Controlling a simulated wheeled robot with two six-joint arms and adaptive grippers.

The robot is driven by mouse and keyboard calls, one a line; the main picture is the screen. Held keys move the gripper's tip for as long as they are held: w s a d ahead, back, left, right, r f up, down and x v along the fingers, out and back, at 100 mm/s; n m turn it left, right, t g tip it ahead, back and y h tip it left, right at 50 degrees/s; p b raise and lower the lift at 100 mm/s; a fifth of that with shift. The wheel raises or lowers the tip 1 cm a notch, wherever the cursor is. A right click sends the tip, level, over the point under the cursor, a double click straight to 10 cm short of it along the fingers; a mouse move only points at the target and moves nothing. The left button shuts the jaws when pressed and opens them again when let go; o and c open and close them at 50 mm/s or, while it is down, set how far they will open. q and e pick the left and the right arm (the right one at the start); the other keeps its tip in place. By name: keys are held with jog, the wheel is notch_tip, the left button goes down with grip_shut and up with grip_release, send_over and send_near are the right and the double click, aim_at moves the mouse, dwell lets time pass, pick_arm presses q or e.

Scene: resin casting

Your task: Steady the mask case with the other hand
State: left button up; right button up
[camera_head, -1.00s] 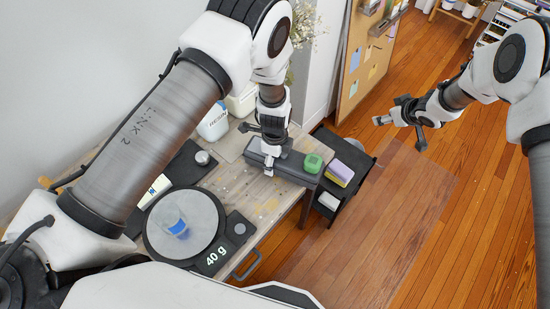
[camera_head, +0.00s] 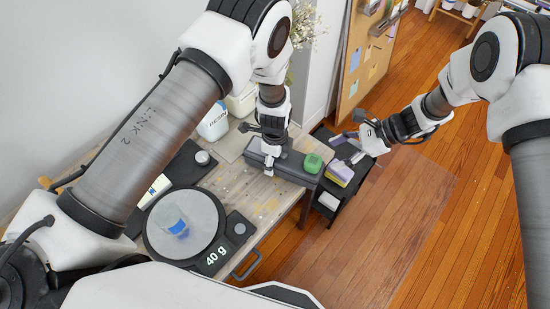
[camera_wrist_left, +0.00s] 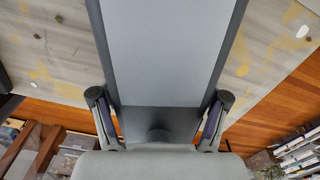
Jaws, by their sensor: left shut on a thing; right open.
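The mask case, a long dark grey box (camera_head: 293,168), lies near the far right end of the wooden table. It also fills the middle of the left wrist view (camera_wrist_left: 165,60). My left gripper (camera_head: 268,160) comes down on the case from above and is shut on it, with a finger along each side in the wrist view. My right gripper (camera_head: 352,147) is open and empty, to the right of the case and apart from it, over or beside the black cart. The exact height of its fingers is hard to tell.
A green block (camera_head: 313,163) is by the case's right end. A purple and yellow sponge (camera_head: 339,174) rests on the black cart (camera_head: 326,211), close to my right gripper. A round scale (camera_head: 160,241) reading 40 g carries a cup with blue liquid (camera_head: 176,223). The wooden floor on the right is clear.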

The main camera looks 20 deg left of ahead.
aim_at(317, 161)
jog(key=x, duration=0.7)
jog(key=shift+s, duration=0.15)
jog(key=c, duration=0.7)
jog(key=o, duration=0.9)
